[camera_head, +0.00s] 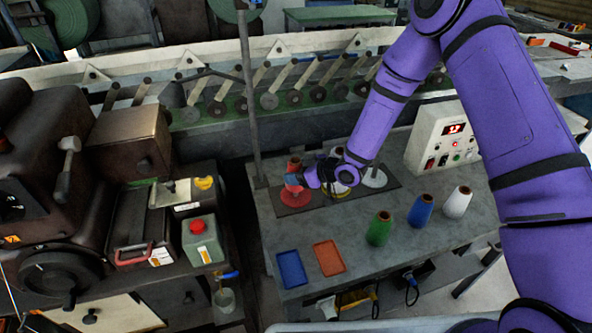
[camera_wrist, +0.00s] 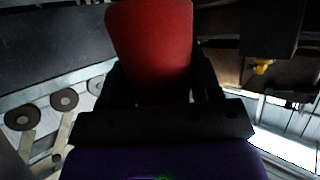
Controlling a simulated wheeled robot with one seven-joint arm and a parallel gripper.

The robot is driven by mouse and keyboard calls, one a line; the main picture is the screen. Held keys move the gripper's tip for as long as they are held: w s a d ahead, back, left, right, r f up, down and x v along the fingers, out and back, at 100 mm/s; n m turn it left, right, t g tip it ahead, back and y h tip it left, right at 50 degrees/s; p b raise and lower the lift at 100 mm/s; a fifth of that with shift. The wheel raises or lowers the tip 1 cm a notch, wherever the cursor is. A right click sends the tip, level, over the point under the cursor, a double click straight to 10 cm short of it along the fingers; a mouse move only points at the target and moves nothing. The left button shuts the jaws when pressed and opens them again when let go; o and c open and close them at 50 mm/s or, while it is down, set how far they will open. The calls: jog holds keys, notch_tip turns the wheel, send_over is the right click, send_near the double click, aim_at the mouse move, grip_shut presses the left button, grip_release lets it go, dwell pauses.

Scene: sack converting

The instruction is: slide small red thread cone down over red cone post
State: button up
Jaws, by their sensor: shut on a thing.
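The small red thread cone (camera_head: 294,163) is held roughly upright by my gripper (camera_head: 296,179) in the head view. It is above the red disc base (camera_head: 293,198) of the red cone post. The post itself is hidden behind the cone and gripper, so I cannot tell whether the cone is around it. In the wrist view the red cone (camera_wrist: 150,45) fills the gap between my two dark fingers, which press on its sides.
A yellow base (camera_head: 338,192) and a white base (camera_head: 374,178) stand to the right on the same dark plate. Green (camera_head: 379,229), blue (camera_head: 421,211) and white cones (camera_head: 457,203) stand nearer. Blue (camera_head: 291,269) and orange trays (camera_head: 329,258) lie in front. A metal pole (camera_head: 249,100) rises at left.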

jog(key=shift+f, duration=1.6)
jog(key=o, duration=1.1)
jog(key=v, duration=1)
jog(key=shift+s+d+r, duration=0.15)
jog(key=shift+d+r, duration=0.05)
jog(key=shift+d, duration=0.1)
